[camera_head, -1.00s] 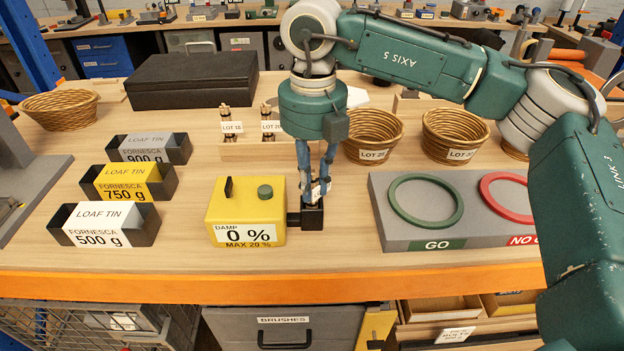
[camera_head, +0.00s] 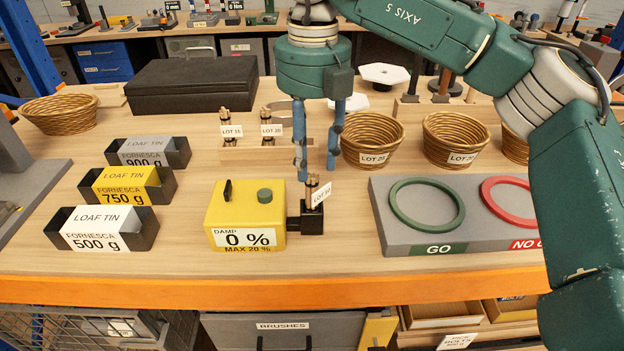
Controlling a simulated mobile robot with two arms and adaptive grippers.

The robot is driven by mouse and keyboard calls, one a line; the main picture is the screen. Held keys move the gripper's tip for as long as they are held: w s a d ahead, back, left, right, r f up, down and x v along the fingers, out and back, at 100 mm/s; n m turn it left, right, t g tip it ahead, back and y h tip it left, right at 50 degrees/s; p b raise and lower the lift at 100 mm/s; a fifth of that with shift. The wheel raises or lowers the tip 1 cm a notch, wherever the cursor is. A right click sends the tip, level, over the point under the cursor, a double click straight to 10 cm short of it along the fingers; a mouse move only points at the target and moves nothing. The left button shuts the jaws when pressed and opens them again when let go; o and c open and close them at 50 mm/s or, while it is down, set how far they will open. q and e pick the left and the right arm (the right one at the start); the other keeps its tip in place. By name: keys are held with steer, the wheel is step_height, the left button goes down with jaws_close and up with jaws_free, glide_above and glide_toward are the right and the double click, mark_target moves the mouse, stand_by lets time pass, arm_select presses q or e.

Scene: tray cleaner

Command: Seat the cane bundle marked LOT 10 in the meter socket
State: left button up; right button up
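The cane bundle marked LOT 10 (camera_head: 313,185) stands in the black meter socket (camera_head: 305,221) on the right side of the yellow damp meter (camera_head: 230,208). Its white tag is tilted and faces forward. The meter display reads 0 % with MAX 20 % below. Two more tagged bundles, LOT 15 (camera_head: 225,122) and LOT 20 (camera_head: 267,121), stand further back. My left gripper is not in view.
The grey gauge board with a green GO ring (camera_head: 427,235) and a red ring (camera_head: 507,198) lies to the right. Wicker baskets (camera_head: 374,141) stand behind it. Several loaf tins (camera_head: 102,228) stand at left, and a black case (camera_head: 193,82) at the back.

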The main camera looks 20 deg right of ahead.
step_height(320, 180, up, 5)
steer(key=shift+r, duration=0.2)
stand_by(0.4)
